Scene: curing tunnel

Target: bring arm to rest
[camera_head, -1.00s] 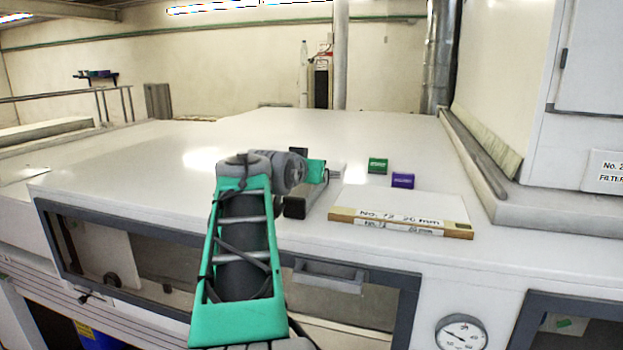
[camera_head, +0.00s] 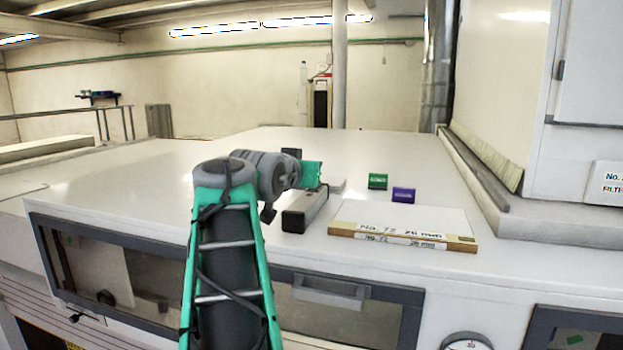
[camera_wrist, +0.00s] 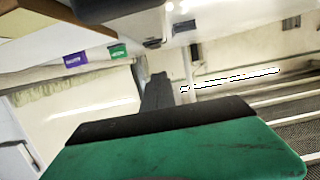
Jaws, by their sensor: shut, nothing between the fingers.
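My arm reaches up from the bottom of the head view, with its green-framed link in front of the white housing (camera_head: 150,185). It bends at the grey joint, and the green hand of my gripper (camera_head: 311,174) sticks out to the right above the white top. Its fingertips cannot be made out there. In the wrist view the green hand fills the bottom, and the dark fingers of my gripper (camera_wrist: 157,88) are together with nothing seen between them. Nothing hangs from the gripper.
A grey ledge and cabinet (camera_head: 560,215) border the right. The top behind is clear.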

